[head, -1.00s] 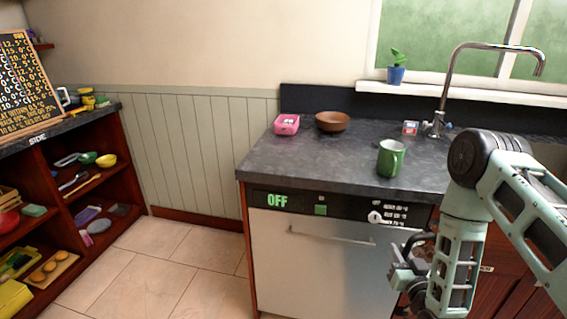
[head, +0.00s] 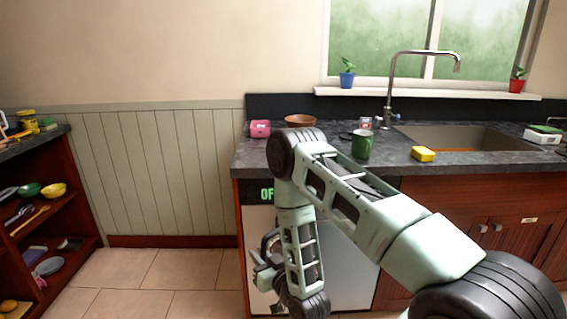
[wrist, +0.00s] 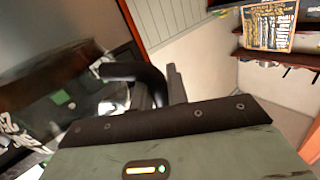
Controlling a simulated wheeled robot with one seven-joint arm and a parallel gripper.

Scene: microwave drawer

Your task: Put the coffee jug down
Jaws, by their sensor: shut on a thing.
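The coffee jug shows in the wrist view as a dark, see-through glass body (wrist: 62,85) with a black curved handle (wrist: 138,72). My gripper (wrist: 155,95) is shut on the handle. The dark counter top (head: 395,150) is behind and above my gripper.
The sink (head: 465,138) is at the right. A shelf unit (head: 85,205) stands at the left. The floor between is clear.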

